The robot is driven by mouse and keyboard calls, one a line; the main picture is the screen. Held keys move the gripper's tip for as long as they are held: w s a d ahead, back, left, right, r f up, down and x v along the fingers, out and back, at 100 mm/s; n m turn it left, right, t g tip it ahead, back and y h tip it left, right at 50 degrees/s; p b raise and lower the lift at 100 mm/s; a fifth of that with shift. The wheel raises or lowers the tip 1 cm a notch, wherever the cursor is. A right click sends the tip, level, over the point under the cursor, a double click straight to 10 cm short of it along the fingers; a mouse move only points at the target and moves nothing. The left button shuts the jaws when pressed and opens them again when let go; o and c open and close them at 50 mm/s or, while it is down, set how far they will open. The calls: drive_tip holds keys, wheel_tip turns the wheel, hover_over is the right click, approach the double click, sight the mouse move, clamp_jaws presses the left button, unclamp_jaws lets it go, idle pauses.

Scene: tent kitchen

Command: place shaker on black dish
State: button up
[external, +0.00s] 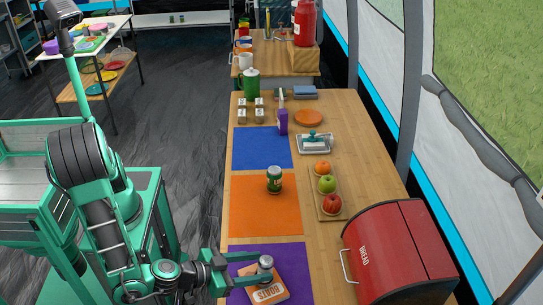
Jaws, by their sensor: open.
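My gripper (262,268) is low at the near end of the table, over the purple mat (291,254). Its two fingers are apart, pointing right. A small grey, metal-topped shaker (265,262) stands between or just past the fingertips; contact cannot be told. An orange-brown box with white lettering (268,291) lies beside it, partly under the lower finger; whether the shaker stands on it is unclear. I cannot pick out a black dish in this view.
The blue mat (262,148) is clear. A red bread bin (400,252), a fruit board (325,211) and a metal tray with a teal-handled item (314,144) line the right side.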

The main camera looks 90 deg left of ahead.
drive_tip(key=v, duration=0.5)
drive_tip(key=s+a+r+m+g, duration=0.1)
drive_tip(key=s+a+g, duration=0.2)
drive_tip(key=a+g, duration=0.15)
drive_tip(key=s+a+r+g, duration=0.1)
drive_tip(key=s+a+g, duration=0.2)
drive_tip(key=a, duration=0.3)
drive_tip(key=s+a+r+m+g+h, duration=0.2)
drive_tip(key=s+r+m, duration=0.3)
drive_tip(key=s, duration=0.4)
drive_tip(key=s+a+r+m+g+h, duration=0.2)
drive_tip(key=s+r+m, duration=0.3)
drive_tip(key=s, duration=0.5)
drive_tip(key=shift+s+a+r+g+h, duration=0.25)
drive_tip(key=shift+a+g+h, duration=0.1)
drive_tip(key=shift+g+h, duration=0.25)
drive_tip(key=shift+w, duration=0.1)
